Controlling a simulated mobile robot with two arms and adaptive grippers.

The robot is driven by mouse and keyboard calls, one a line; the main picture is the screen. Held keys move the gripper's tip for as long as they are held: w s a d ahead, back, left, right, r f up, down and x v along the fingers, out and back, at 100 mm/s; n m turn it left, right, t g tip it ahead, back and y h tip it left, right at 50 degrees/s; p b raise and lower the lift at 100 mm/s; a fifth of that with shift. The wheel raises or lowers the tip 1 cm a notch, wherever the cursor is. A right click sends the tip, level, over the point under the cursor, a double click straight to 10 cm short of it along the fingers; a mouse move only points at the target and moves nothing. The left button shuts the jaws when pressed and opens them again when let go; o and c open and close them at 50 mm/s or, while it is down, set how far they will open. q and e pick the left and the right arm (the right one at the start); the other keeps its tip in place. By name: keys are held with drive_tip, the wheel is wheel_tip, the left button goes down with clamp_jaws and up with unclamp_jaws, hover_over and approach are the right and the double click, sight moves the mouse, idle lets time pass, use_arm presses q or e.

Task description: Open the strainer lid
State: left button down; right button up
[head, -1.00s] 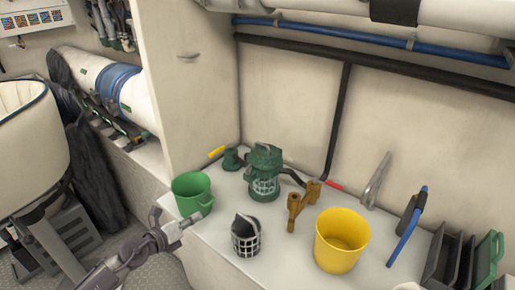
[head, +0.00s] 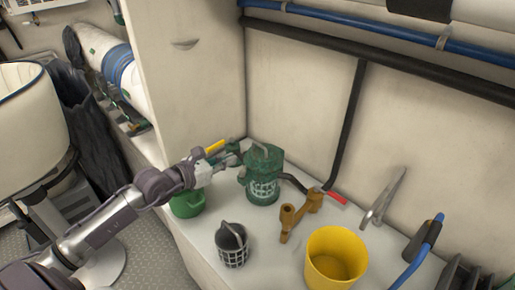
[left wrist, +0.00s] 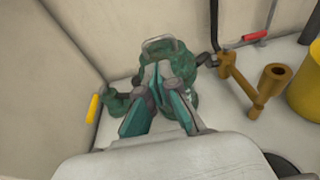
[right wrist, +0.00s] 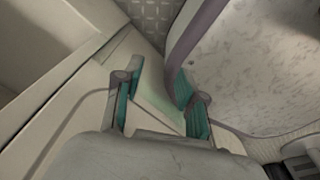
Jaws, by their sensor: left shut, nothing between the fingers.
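The green strainer (head: 263,185) stands upright on the white bench, and its lid (head: 265,153) with a raised handle is on top. In the left wrist view the strainer (left wrist: 182,98) is right beyond my fingers and partly hidden by them. My left gripper (head: 233,160) is shut and empty, just left of the strainer near lid height. In the left wrist view its fingertips (left wrist: 160,72) meet in front of the lid; I cannot tell whether they touch it. My right gripper (right wrist: 158,95) is open and empty, away from the bench, and does not show in the head view.
A green mug (head: 187,204) stands below my left gripper. A dark strainer basket (head: 232,246), a bronze fitting (head: 300,212) and a yellow bucket (head: 336,262) stand in front and right. A yellow-handled valve (head: 214,147) is behind the gripper. Walls close off the back and left.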

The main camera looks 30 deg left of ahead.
sight(252, 152)
use_arm(q)
drive_tip(key=x, duration=0.3)
drive_tip(key=shift+w+d+r, duration=0.1)
drive_tip(key=shift+w, duration=0.2)
drive_tip(key=x, duration=0.4)
drive_tip(key=shift+w+p, duration=0.1)
drive_tip(key=shift+p, duration=0.25)
drive_tip(key=shift+w+d+f, duration=0.3)
drive_tip(key=shift+w+f, duration=0.05)
drive_tip(key=shift+w, duration=0.3)
use_arm(e)
drive_tip(key=shift+s+a+r, duration=0.4)
drive_tip(key=shift+s, duration=0.2)
drive_tip(key=shift+s+d, duration=0.15)
drive_tip(key=shift+d, duration=0.05)
